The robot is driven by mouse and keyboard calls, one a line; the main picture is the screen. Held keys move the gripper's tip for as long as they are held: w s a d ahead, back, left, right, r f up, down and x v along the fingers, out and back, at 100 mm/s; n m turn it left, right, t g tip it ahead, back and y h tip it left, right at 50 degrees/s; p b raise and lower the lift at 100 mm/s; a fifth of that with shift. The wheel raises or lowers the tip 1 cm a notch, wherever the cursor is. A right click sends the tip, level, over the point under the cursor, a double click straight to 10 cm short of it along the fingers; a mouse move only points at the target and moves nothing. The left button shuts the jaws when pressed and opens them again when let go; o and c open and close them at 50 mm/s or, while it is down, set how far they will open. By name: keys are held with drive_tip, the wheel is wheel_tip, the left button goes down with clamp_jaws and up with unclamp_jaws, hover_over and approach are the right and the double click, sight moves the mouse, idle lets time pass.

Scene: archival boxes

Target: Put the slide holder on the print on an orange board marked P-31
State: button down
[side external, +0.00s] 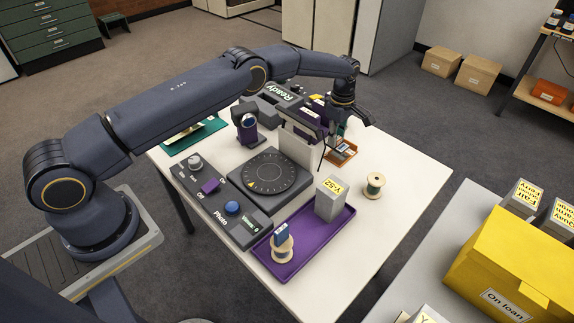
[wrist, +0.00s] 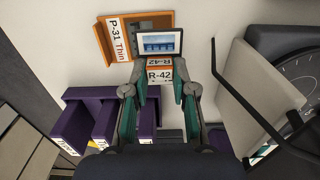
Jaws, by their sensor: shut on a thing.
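The orange board (wrist: 103,42) lies on the white table, with a white label reading P-31 Thin along its left side in the wrist view. It also shows in the side view (side external: 343,157). The holder hides part of the board and print. I cannot tell whether it touches them.
Purple open boxes (wrist: 85,118) stand close to my gripper. An upright pale panel (wrist: 262,80) with a dark rod stands by the black turntable (side external: 270,172). A purple tray (side external: 300,243) holds a grey Y-52 box (side external: 331,199).

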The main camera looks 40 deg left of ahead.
sight(333, 157)
drive_tip(key=shift+f, duration=2.55)
drive_tip(key=shift+f, duration=0.1)
drive_tip(key=c, duration=0.9)
unclamp_jaws()
drive_tip(key=shift+c, duration=0.2)
